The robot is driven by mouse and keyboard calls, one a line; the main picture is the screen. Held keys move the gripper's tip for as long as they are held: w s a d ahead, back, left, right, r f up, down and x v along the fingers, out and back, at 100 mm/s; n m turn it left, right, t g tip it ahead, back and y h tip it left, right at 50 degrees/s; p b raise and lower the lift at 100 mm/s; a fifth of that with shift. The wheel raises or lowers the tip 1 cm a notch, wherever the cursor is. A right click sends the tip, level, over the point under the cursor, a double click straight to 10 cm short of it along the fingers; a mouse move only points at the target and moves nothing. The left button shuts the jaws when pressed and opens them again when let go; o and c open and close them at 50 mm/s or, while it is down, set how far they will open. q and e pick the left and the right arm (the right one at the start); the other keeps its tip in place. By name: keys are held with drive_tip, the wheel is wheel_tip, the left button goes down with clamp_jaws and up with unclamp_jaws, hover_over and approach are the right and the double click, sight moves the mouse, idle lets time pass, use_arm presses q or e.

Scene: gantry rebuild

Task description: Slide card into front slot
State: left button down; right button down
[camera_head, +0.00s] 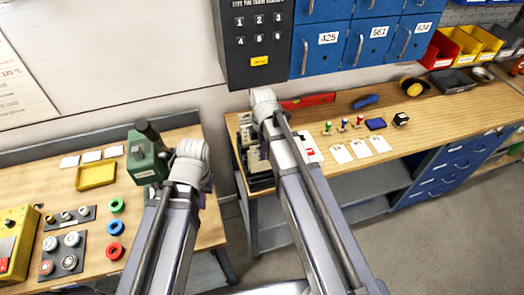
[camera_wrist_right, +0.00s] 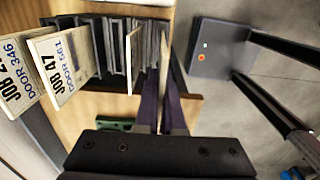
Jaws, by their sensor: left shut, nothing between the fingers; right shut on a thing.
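The dark slotted card rack (camera_head: 260,183) stands at the left end of the right bench. In the right wrist view the rack (camera_wrist_right: 115,22) holds several upright cards, among them one marked JOB 47 DOOR 561 (camera_wrist_right: 62,68) and a DOOR 346 card (camera_wrist_right: 16,75). My right gripper (camera_wrist_right: 164,100) is shut on a thin pale card (camera_wrist_right: 165,48), seen nearly edge-on beside the rack's dividers. Whether its lower edge is in a slot cannot be told. In the head view my right wrist hides part of the rack. My left gripper (camera_head: 172,156) is shut and empty beside a green device (camera_head: 144,160), its fingertips mostly hidden.
Three white cards (camera_head: 360,149) lie on the right bench, near small stamps (camera_head: 343,124) and a dark blue pad (camera_head: 375,124). A red level (camera_head: 307,102) lies behind. The left bench holds a yellow tray (camera_head: 96,175) and coloured rings (camera_head: 116,228). Blue lockers (camera_head: 367,45) hang above.

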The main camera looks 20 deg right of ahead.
sight(262, 164)
drive_tip(key=shift+f+b, duration=3.8)
drive_tip(key=shift+f, duration=0.15)
drive_tip(key=c, duration=1)
unclamp_jaws()
drive_tip(key=shift+o, duration=0.2)
drive_tip(key=shift+r, duration=0.1)
wheel_tip(262, 164, up, 8)
drive_tip(key=p, duration=0.7)
drive_tip(key=shift+p, duration=0.4)
